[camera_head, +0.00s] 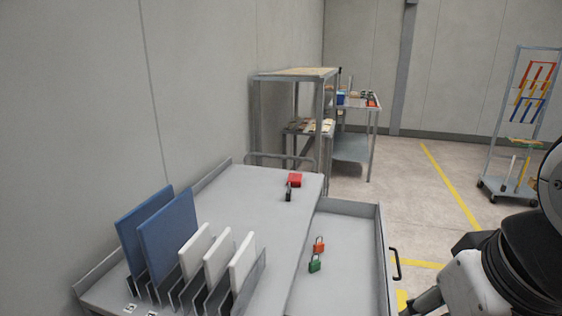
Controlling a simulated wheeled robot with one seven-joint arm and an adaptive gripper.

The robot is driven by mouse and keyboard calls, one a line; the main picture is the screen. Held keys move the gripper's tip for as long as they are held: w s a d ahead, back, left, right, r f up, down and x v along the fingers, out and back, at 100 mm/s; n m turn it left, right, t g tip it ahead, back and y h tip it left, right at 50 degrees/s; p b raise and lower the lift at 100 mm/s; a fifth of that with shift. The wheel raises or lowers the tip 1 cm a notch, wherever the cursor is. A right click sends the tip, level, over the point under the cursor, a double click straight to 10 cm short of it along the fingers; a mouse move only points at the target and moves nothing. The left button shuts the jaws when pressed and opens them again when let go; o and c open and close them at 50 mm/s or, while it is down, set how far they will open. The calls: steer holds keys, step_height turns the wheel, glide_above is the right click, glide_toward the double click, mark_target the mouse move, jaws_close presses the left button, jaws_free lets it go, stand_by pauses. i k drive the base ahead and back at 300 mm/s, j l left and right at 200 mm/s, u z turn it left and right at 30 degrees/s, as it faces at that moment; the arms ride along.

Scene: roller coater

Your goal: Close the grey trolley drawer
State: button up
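The grey trolley (235,193) stands in front of me against the wall. Its drawer (350,212) is pulled out to the right, with a dark bar handle (395,264) on its outer front. An orange padlock (319,244) and a green padlock (314,263) lie inside the drawer. My arm shows at the lower right, to the right of the handle and apart from it in the picture. My gripper's fingertips are not visible; the picture's bottom edge cuts off that end of the arm.
On the trolley top are two blue panels (168,235) and several white panels (217,256) in a rack, plus a red padlock (295,181) and a black one (289,193). Shelves (295,75) stand behind. A wheeled rack (507,186) stands far right. Floor between is clear.

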mark_target(355, 277)
steer(key=i+l+u, duration=0.2)
steer(key=l, duration=0.65)
steer(key=l+u, duration=0.2)
steer(key=l, duration=0.7)
